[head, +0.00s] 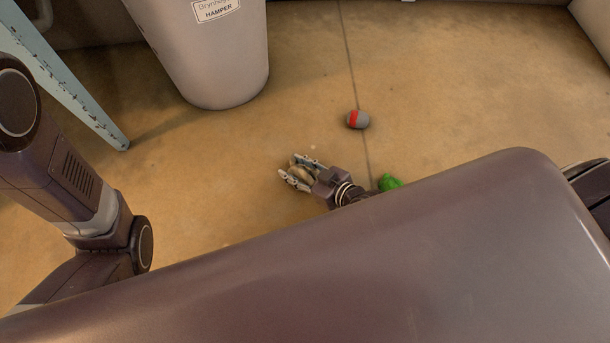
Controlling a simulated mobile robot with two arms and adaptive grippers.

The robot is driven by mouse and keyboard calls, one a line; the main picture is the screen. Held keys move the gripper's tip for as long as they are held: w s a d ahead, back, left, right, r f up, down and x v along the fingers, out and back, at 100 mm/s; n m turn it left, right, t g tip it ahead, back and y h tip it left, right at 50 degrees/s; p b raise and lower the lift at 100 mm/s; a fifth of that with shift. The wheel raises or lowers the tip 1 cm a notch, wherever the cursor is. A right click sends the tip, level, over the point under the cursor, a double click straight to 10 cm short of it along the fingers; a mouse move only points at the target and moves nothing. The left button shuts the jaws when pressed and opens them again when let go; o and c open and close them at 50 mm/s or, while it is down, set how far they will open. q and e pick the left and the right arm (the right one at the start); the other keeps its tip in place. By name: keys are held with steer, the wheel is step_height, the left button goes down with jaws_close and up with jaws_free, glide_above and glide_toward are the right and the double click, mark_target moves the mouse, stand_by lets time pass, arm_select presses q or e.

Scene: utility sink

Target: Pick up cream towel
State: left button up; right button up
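My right gripper (291,167) is low over the floor in the middle of the head view, pointing left. Its fingers are apart, with a small cream-tan thing (301,173) between them. This looks like the cream towel, mostly covered by the fingers. I cannot tell whether the fingers press on it or only stand around it. My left arm comes in at the left, but its gripper is out of view.
A grey-and-red rounded item (358,120) lies on the floor beyond my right gripper. A green item (390,182) lies by my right wrist, partly hidden by my body. A pale hamper (215,60) stands at the back left, near a worn blue leg (75,85). Floor at right is clear.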

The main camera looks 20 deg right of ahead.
steer(key=b+x, duration=0.1)
steer(key=x, duration=0.2)
steer(key=shift+w+f+b, duration=0.15)
steer(key=shift+f+b, duration=0.1)
steer(key=shift+b, duration=0.05)
steer(key=shift+c, duration=0.6)
jaws_close()
